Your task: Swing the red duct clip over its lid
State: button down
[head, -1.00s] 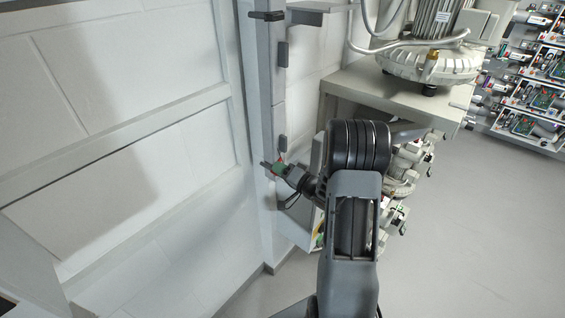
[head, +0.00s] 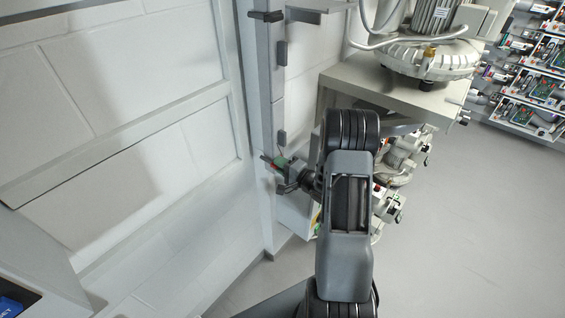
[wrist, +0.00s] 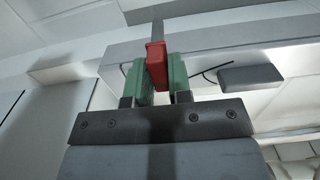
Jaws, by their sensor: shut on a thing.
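The red duct clip (wrist: 157,64) is in the middle of the wrist view, between the two green finger pads of my gripper (wrist: 156,82). My gripper is shut on it. A dark grey bar (wrist: 157,32) runs on past the clip's far end. In the head view my gripper (head: 280,164) is at the grey upright duct, and the clip is mostly hidden there. The duct's grey lid (head: 276,72) runs up the post above the gripper. A small dark block (wrist: 249,76) sits on the duct to the right in the wrist view.
A blower (head: 430,55) stands on a grey cabinet (head: 385,90) right of the duct. Several fittings hang below it, close to my arm. A white panelled wall (head: 120,130) is on the left. The floor (head: 460,220) at right is clear.

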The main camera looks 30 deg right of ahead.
jog(key=shift+d+r, duration=0.1)
jog(key=c, duration=1.2)
grip_release()
jog(key=shift+w, duration=0.1)
jog(key=shift+o, duration=0.4)
jog(key=b+v, duration=0.2)
jog(key=v, duration=1.2)
jog(key=shift+b, duration=0.3)
jog(key=shift+w, duration=0.1)
